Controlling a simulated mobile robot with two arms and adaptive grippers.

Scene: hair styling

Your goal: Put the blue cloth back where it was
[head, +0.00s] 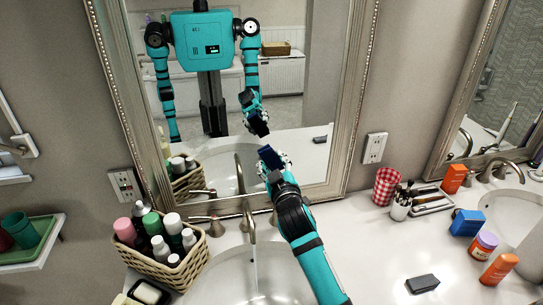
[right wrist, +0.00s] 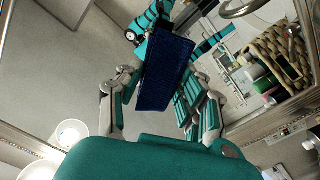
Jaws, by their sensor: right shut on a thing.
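My right gripper (head: 274,165) is shut on the blue cloth (head: 269,155), a dark blue folded pad. It holds the cloth up in front of the mirror (head: 215,110), above the sink faucet. I cannot tell whether the cloth touches the glass. In the right wrist view, the cloth (right wrist: 166,72) stands between the two fingers of the gripper (right wrist: 158,95), with the mirror behind it. The mirror reflects my body, right arm and the cloth. My left gripper is not in direct view.
The faucet (head: 248,222) stands below the gripper, above a sink (head: 235,275). A wicker basket (head: 165,270) of bottles is left of it. A dark grey block (head: 422,284) lies on the counter (head: 370,250) at right.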

